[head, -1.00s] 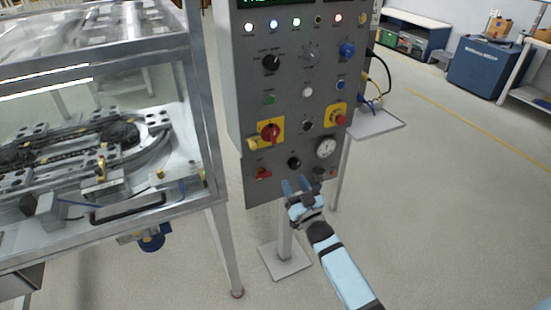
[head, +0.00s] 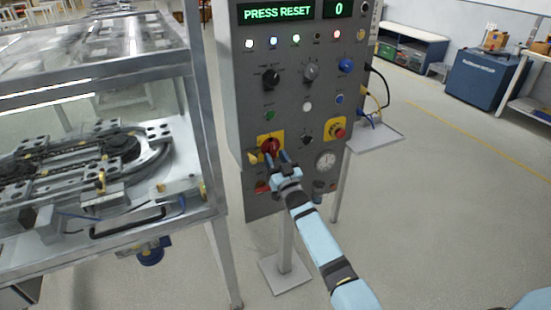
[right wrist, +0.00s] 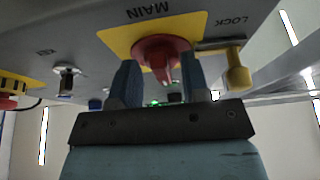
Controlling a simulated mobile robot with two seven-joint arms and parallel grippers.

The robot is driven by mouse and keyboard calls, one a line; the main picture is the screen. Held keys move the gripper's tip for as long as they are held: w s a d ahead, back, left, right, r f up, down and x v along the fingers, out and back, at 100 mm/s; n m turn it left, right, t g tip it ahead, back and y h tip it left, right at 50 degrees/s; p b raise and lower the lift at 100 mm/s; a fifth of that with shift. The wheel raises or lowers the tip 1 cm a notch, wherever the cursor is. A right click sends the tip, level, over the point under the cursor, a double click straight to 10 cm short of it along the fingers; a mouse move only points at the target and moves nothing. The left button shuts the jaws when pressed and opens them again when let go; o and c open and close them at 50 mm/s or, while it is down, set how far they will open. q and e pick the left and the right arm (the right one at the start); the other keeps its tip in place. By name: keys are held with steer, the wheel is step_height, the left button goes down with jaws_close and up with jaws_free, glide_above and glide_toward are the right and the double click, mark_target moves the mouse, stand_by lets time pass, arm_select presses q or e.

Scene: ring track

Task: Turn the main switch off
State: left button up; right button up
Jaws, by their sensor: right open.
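The main switch (head: 270,146) is a red rotary knob on a yellow plate at the lower left of the grey control panel (head: 295,108). In the right wrist view the red knob (right wrist: 161,55) sits under the word MAIN, with a yellow lock piece (right wrist: 237,68) beside it. My right gripper (head: 277,160) is open just in front of the switch. In the right wrist view its two blue fingers (right wrist: 160,85) stand on either side of the knob's handle; I cannot tell whether they touch it. My left gripper is not in view.
The panel display (head: 277,12) reads PRESS RESET. A red emergency button (head: 337,130) on yellow sits to the right of the switch. A glass-walled machine (head: 100,160) stands close on the left. The floor to the right is clear.

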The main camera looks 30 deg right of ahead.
steer(key=shift+w, duration=0.1)
jaws_close()
steer(key=shift+d+r+n, duration=0.1)
steer(key=shift+n, duration=0.4)
steer(key=shift+d+r+n+g+y+p, duration=0.35)
steer(key=shift+n+g+y+p, duration=0.7)
steer(key=shift+n, duration=2.55)
steer(key=shift+d+r+n+g+y+p, duration=0.35)
steer(key=shift+n+g+y+p, duration=0.75)
steer(key=shift+n, duration=2.5)
steer(key=shift+d+r+n+g+y+p, duration=0.25)
steer(key=shift+r+n+g+y+p, duration=0.75)
steer(key=shift+n, duration=2.6)
steer(key=shift+f+t+y+b, duration=0.25)
steer(key=shift+f+y+b, duration=0.1)
steer(key=shift+f, duration=0.2)
